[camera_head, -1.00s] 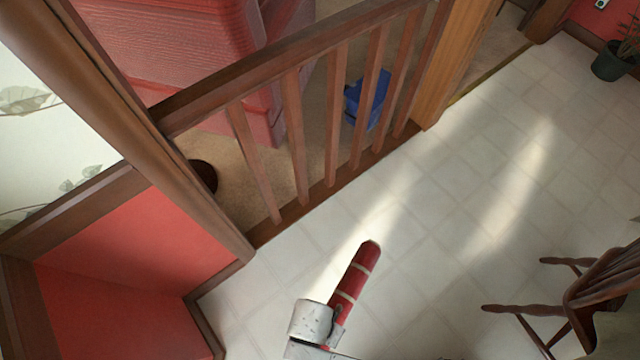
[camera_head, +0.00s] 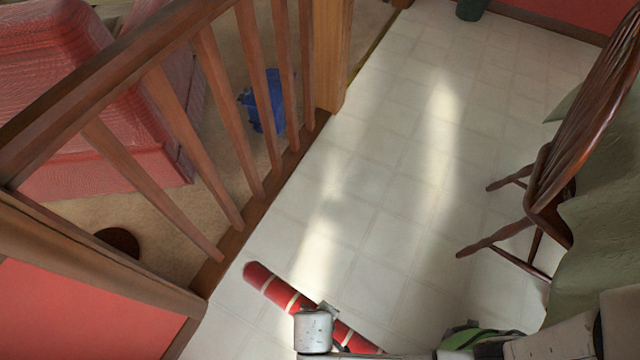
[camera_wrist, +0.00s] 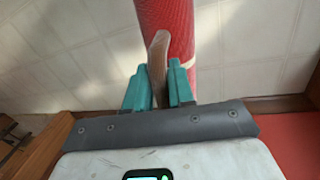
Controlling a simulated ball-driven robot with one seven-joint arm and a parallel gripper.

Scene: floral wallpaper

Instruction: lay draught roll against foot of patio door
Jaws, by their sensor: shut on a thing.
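The draught roll is a red cylinder (camera_head: 268,286) with pale bands, low in the head view. It slants from upper left to lower right above the pale tiled floor, partly hidden behind my wrist. In the wrist view the red roll (camera_wrist: 166,22) runs up out of the top edge. My gripper (camera_wrist: 158,72) has teal fingers shut on a tan strap (camera_wrist: 159,48) at the roll's side. I cannot tell whether the roll touches the floor. I cannot make out a patio door in either view.
A wooden railing (camera_head: 205,75) with a thick post (camera_head: 331,50) runs along the left; behind it are a blue object (camera_head: 264,102) and red furniture (camera_head: 60,75). A dark wooden chair (camera_head: 548,185) stands at the right by green cloth (camera_head: 612,190). The tiled floor (camera_head: 400,140) between is clear.

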